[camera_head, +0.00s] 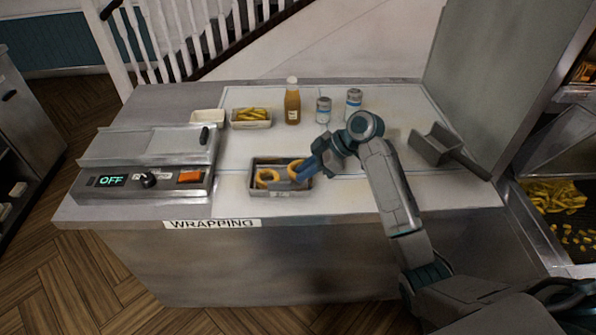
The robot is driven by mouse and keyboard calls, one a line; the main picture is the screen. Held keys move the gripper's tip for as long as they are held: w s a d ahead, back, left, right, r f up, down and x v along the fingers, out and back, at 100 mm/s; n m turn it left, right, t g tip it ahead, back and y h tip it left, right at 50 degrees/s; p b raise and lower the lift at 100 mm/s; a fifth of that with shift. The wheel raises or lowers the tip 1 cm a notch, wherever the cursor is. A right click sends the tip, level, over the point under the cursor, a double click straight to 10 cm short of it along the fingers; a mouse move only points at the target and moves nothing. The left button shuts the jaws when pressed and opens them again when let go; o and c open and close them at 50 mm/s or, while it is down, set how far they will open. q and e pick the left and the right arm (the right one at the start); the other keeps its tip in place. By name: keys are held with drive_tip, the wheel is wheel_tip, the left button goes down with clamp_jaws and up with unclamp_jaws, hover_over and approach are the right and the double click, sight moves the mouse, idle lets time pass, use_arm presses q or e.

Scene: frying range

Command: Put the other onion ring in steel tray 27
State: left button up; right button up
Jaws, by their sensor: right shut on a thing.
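A steel tray (256,206) stands near the front of the wrapping counter; the number on its label is too small to read. One onion ring (266,178) is in the left part of the tray. My right gripper (301,172) points down and left over the tray's right part, shut on a second onion ring (292,167). This ring is at or just above the tray; I cannot tell whether it touches the floor of it. The gripper hides part of the ring and the tray's right side. My left gripper is not in view.
A wrapping machine (145,165) stands to the left. Behind the tray are a tray of fries (250,118), a sauce bottle (292,106) and two cans (323,110). A metal scoop (437,147) lies to the right. The counter between tray and bottle is clear.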

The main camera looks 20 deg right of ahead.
sight(299, 186)
drive_tip(key=shift+w+a, duration=0.75)
drive_tip(key=shift+w+f+p, duration=0.1)
drive_tip(key=shift+f+p, duration=0.05)
drive_tip(key=shift+p, duration=0.15)
wheel_tip(299, 186, down, 3)
drive_tip(key=shift+r+p, duration=0.1)
drive_tip(key=shift+p, duration=0.8)
drive_tip(key=shift+f, duration=0.25)
drive_tip(key=o, duration=0.5)
drive_tip(key=shift+d, duration=0.1)
drive_tip(key=shift+b+v, duration=2.35)
drive_tip(key=shift+v, duration=3.65)
